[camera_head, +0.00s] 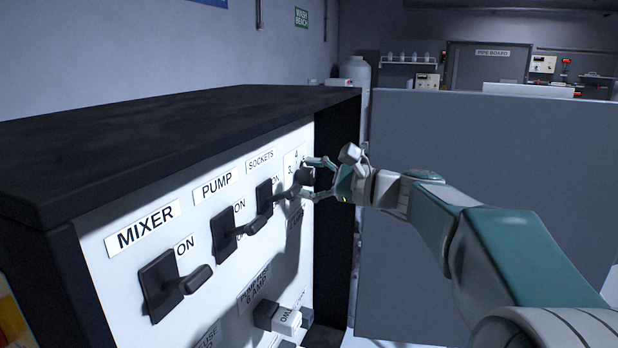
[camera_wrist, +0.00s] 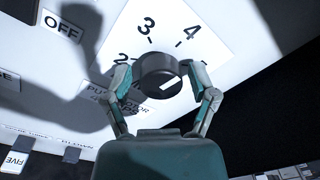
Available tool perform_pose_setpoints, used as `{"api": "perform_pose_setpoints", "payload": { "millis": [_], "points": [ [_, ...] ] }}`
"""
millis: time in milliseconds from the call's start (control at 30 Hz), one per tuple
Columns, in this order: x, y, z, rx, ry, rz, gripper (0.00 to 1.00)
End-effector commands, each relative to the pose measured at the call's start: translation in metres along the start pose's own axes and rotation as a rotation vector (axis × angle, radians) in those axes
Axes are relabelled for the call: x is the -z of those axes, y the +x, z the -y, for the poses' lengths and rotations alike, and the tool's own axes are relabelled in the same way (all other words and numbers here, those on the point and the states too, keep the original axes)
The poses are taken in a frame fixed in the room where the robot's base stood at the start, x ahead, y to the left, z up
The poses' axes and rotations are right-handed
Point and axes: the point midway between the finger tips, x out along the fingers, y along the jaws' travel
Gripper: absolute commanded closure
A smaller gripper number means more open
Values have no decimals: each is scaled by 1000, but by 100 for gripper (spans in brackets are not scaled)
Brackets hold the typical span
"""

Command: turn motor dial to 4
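The motor dial (camera_wrist: 158,72) is a round black knob on a white plate (camera_wrist: 178,25) marked 2, 3 and 4. Its short white line slants toward the right, below the 4, and does not line up with the 4. My gripper (camera_wrist: 160,78) has one finger on each side of the dial, and both fingertips appear to touch its rim. In the head view my gripper (camera_head: 312,177) reaches the panel from the right and partly covers the dial (camera_head: 304,176). Part of the label under the dial is hidden.
Left of the dial, the white panel (camera_head: 130,270) carries MIXER (camera_head: 172,284), PUMP (camera_head: 233,235) and SOCKETS (camera_head: 266,207) switches with protruding levers. A block-shaped control (camera_head: 285,318) juts out below. The cabinet's dark edge (camera_head: 340,215) lies right of the dial, before a grey partition (camera_head: 490,160).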

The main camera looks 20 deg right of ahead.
Motion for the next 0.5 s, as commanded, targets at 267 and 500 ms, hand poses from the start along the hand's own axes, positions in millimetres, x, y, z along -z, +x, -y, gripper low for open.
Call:
{"api": "perform_pose_setpoints", "payload": {
  "millis": [267, 500],
  "points": [
    [0, 0, 0, 0, -1, 0, 99],
    [0, 0, 0, 2, -103, 4, 99]
  ]
}}
